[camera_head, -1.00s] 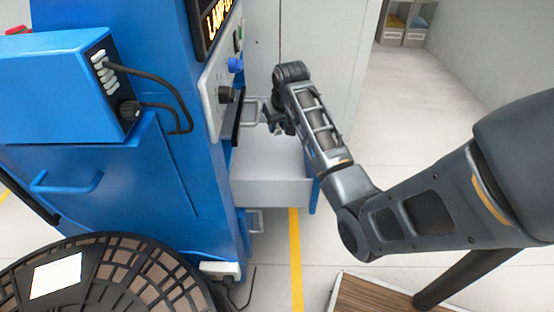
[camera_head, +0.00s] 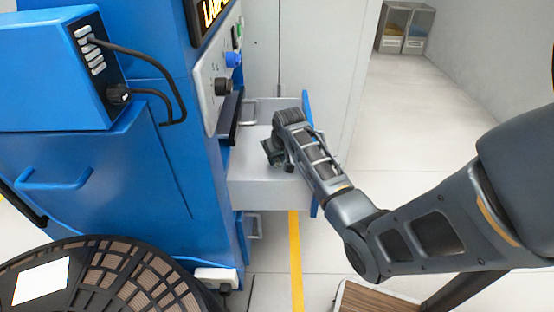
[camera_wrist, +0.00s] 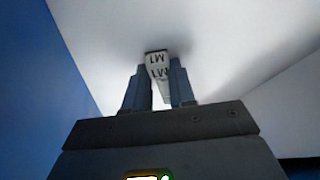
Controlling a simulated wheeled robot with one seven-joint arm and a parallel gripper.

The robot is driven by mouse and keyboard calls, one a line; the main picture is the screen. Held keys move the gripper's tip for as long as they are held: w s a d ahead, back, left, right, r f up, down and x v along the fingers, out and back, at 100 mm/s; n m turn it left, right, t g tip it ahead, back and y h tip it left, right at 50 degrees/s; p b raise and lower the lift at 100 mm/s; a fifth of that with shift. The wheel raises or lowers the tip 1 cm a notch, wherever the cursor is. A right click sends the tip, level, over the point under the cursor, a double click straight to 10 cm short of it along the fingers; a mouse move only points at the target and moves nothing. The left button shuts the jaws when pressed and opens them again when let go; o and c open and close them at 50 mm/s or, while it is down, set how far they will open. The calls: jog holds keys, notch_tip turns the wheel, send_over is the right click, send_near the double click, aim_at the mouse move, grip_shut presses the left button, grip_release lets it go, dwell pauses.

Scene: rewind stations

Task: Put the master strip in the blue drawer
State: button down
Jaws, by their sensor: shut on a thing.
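In the wrist view my gripper (camera_wrist: 160,88) is shut on a small pale strip (camera_wrist: 158,68), the master strip, with dark letters that look like "M1". A pale drawer surface lies close beyond the strip; I cannot tell whether the strip touches it. In the head view the open drawer (camera_head: 265,195) has pale grey sides and a blue front (camera_head: 311,205), and it sticks out from the blue machine. My gripper (camera_head: 277,153) is over the drawer's opening and partly covers it. The strip cannot be made out in the head view.
The blue machine (camera_head: 165,180) stands at the left, with a control panel (camera_head: 217,85) and a side box with cables (camera_head: 75,68). A dark reel (camera_head: 110,280) is at the lower left. A wooden-topped surface (camera_head: 370,298) is at the bottom.

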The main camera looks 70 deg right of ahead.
jog(key=c, duration=0.9)
grip_release()
jog(key=shift+c, duration=0.2)
jog(key=p+v, duration=0.4)
jog(key=v, duration=0.8)
jog(key=shift+r, duration=0.1)
